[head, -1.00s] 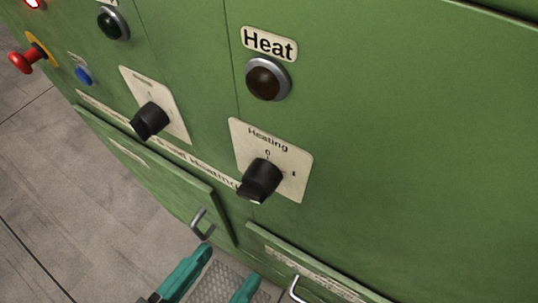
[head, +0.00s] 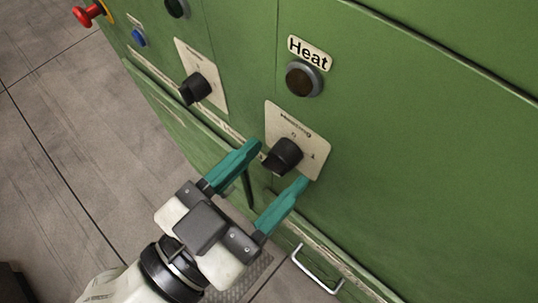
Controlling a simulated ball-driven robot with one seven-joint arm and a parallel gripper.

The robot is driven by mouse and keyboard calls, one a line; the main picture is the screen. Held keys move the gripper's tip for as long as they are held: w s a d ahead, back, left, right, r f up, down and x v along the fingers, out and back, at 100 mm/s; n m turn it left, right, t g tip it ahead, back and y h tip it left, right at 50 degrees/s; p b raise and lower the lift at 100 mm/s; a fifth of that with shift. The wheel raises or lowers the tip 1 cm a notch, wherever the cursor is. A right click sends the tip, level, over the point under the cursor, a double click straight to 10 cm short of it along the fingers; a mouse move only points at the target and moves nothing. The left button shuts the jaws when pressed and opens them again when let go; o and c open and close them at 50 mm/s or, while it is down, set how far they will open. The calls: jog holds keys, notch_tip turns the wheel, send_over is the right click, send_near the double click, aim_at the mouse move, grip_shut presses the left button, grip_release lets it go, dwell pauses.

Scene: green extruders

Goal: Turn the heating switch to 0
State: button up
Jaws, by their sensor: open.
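The heating switch (head: 283,156) is a black rotary knob on a cream plate (head: 313,147) on the green cabinet front, below the Heat label. In the head view its marks look blurred, and its exact setting is hard to read. My gripper (head: 281,164) is open, with two teal fingers pointing up and right toward the knob. One fingertip is at the knob's left and the other is just below and right of it. Whether either finger touches the knob cannot be told.
The dark Heat lamp (head: 304,79) is above the switch. A second black knob (head: 194,88) is on a plate to the left. A blue button (head: 138,38) and a red emergency button (head: 87,15) are at the upper left. A metal handle (head: 318,270) sticks out below.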

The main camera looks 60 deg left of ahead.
jog(key=shift+w+a, duration=0.1)
jog(key=shift+w, duration=0.35)
jog(key=c, duration=1)
